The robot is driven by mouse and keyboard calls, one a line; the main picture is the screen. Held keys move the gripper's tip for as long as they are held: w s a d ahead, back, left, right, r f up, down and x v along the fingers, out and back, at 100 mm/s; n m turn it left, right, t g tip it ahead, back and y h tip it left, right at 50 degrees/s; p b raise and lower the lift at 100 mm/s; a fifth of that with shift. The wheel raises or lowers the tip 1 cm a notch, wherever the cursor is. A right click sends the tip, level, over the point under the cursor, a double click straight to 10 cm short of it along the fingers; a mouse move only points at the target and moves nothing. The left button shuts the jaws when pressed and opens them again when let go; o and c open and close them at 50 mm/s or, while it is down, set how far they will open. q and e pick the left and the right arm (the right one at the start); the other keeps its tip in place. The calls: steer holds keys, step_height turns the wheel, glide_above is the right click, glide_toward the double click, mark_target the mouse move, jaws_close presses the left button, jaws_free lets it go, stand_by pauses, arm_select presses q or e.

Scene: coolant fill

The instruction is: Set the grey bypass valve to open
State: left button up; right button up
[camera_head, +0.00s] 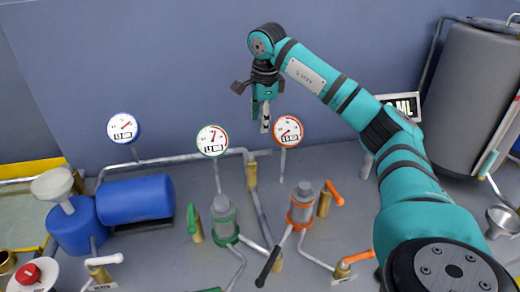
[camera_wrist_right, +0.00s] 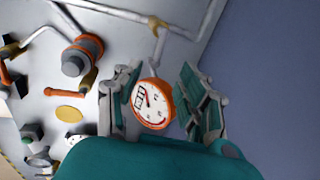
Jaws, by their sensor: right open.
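A valve with a pale grey lever handle (camera_head: 104,260) on a brass body stands at the lower left in the head view. It looks like the grey bypass valve, but the label below it is too small to read. My right gripper (camera_head: 265,122) hangs high near the back wall, between the green-rimmed and orange-rimmed gauges in the picture and far from that valve. In the right wrist view my right gripper (camera_wrist_right: 158,74) is open and empty, with the orange-rimmed gauge (camera_wrist_right: 153,104) showing between its fingers. My left gripper is not in view.
Green-rimmed (camera_head: 212,140) and blue-rimmed (camera_head: 123,127) gauges stand on stems. A green pump (camera_head: 223,217), an orange pump (camera_head: 301,206) and orange-handled valves (camera_head: 357,257) fill the middle. A blue tank (camera_head: 135,199) and a funnel (camera_head: 52,184) are left; a large grey tank (camera_head: 470,95) is right.

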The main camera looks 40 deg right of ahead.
mark_target(260, 152)
steer(key=f, duration=0.4)
steer(key=w+f, duration=0.1)
steer(key=f, duration=0.2)
steer(key=w+d+f+p, duration=0.1)
steer(key=f, duration=0.3)
steer(key=shift+f, duration=0.35)
jaws_close()
